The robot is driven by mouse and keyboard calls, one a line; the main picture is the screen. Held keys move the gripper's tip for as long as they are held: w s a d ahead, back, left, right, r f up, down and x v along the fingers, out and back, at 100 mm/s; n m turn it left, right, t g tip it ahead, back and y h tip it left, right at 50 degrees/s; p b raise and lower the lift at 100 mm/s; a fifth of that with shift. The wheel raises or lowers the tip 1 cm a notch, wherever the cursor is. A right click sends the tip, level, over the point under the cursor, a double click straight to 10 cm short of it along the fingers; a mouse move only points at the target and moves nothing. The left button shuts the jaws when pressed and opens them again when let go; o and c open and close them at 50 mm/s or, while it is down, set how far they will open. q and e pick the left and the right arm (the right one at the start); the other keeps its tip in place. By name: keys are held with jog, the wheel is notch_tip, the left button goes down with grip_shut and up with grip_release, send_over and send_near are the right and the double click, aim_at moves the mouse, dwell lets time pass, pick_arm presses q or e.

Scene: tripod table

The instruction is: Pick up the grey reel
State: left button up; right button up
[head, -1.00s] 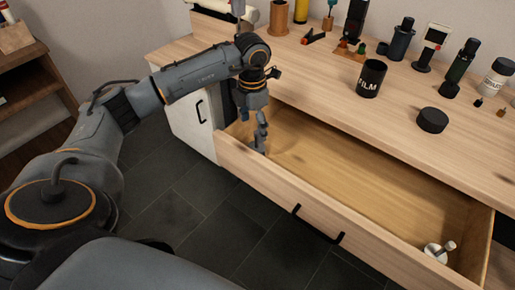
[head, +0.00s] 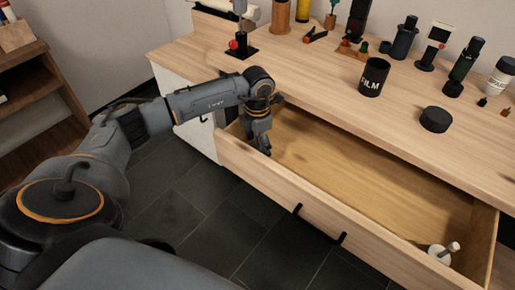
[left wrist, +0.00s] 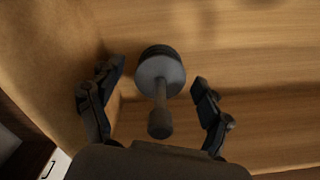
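The grey reel (left wrist: 160,80) lies in the open drawer (head: 370,180), near its left end. In the left wrist view it shows a round grey flange, a dark ribbed part behind it and a spindle pointing toward the camera. My left gripper (left wrist: 155,84) is open, with one finger on each side of the reel and a gap to both. In the head view the left gripper (head: 264,150) reaches down into the drawer's left end and hides the reel. My right gripper is not in view.
A white reel-like piece (head: 440,252) lies at the drawer's right end. On the tabletop stand a black film canister (head: 372,78), a round black lid (head: 436,119) and several bottles at the back. The drawer's middle is clear. The drawer front and left wall are close to my gripper.

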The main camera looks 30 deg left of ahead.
pick_arm(q)
jog(key=c, duration=1.1)
